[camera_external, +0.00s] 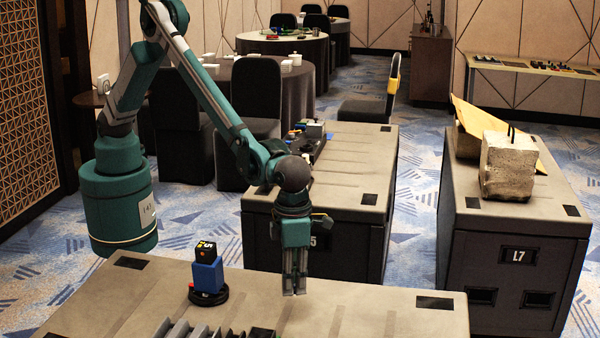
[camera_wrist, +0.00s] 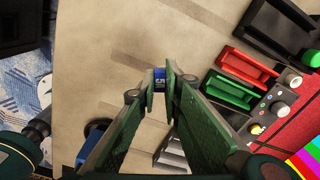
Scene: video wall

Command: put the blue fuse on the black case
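My gripper (camera_external: 295,291) points down just over or at the top of the near grey cabinet (camera_external: 385,308). In the wrist view its two green fingers (camera_wrist: 161,80) are close together, with a small blue fuse (camera_wrist: 159,76) with a white mark filling the narrow gap at their tips. The external view does not show the fuse clearly. In the wrist view, a black open case (camera_wrist: 283,27) lies at the upper right, apart from the fingers, in line with a red tray (camera_wrist: 246,65) and a green tray (camera_wrist: 230,91).
A blue block (camera_external: 207,275) on a round black base carries a black box (camera_external: 206,250) left of my gripper. Ridged metal parts (camera_external: 190,331) lie at the near edge. Other cabinets stand behind, one with a concrete block (camera_external: 508,165). The right part of the near top is clear.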

